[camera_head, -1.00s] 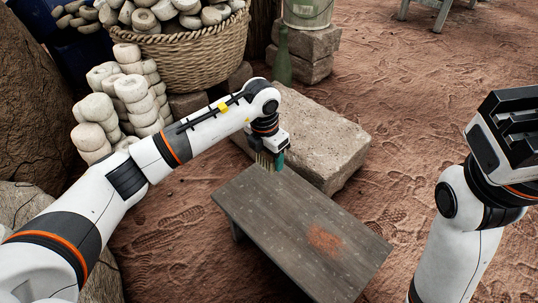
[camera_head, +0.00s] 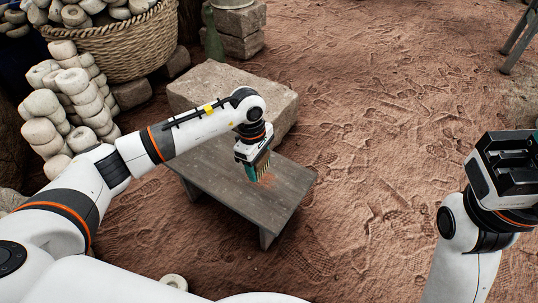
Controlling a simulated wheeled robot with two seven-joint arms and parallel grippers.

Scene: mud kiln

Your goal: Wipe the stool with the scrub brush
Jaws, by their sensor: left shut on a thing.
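The stool (camera_head: 222,180) is a low grey wooden bench on the reddish dirt floor, in the middle of the view. A reddish-brown dirt patch (camera_head: 268,179) shows on its top, partly hidden by the brush. My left gripper (camera_head: 251,157) points down over the stool top, shut on the scrub brush (camera_head: 258,168). The brush has a teal body and pale bristles. It is at the dirt patch; I cannot tell whether the bristles touch the wood. My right gripper (camera_head: 511,168) is raised at the right edge, away from the stool; its fingers show only in part.
A large stone block (camera_head: 225,89) lies right behind the stool. A wicker basket (camera_head: 115,48) and stacked pale clay rings (camera_head: 75,97) stand at the back left. A green bottle (camera_head: 211,35) stands behind the block. The dirt floor right of the stool is clear.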

